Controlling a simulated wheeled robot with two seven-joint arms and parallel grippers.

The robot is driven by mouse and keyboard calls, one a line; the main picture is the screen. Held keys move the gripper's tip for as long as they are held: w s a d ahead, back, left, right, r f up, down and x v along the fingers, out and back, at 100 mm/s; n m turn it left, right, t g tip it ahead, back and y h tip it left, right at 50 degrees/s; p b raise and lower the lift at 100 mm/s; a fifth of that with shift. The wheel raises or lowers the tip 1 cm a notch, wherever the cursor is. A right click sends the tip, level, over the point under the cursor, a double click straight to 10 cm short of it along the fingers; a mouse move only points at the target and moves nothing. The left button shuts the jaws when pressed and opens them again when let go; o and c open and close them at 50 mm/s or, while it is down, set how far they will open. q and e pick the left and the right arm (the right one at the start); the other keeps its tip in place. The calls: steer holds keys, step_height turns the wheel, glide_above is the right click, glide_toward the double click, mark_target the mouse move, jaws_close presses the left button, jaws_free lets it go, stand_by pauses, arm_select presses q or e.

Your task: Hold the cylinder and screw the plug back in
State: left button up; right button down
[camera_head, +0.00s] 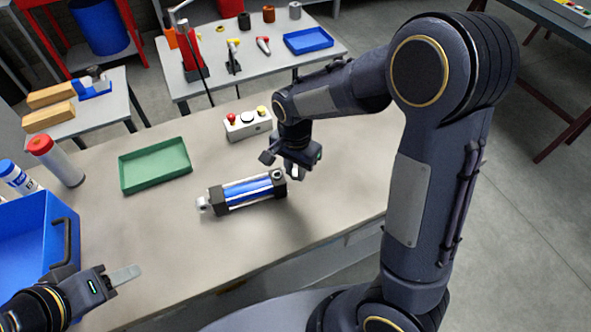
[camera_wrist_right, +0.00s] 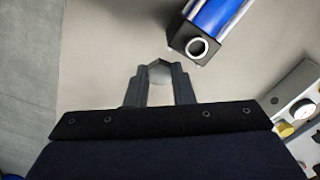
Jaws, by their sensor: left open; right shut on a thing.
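The cylinder (camera_head: 250,190) lies on the grey workbench, with a blue barrel, bright rods and black end blocks. In the right wrist view its near black end block (camera_wrist_right: 190,42) shows a round port with a pale ring, which looks open. My right gripper (camera_head: 288,167) is just above and beside that end of the cylinder. In the right wrist view its fingers (camera_wrist_right: 160,75) are shut on a small grey hexagonal plug (camera_wrist_right: 159,72), apart from the port. My left gripper (camera_head: 124,275) is open and empty at the bench's front left, away from the cylinder.
A green tray (camera_head: 155,166) lies behind and left of the cylinder. A button box (camera_head: 248,124) stands behind it. A blue bin (camera_head: 35,235) and a red-capped bottle (camera_head: 56,160) are at the left.

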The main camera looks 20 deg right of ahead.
arm_select(q)
steer(key=shift+f+b, duration=0.55)
steer(key=shift+f, duration=0.1)
arm_select(e)
steer(key=s+a+r, duration=0.3)
steer(key=s+r, duration=0.3)
steer(key=s, duration=0.4)
steer(key=shift+a, duration=0.35)
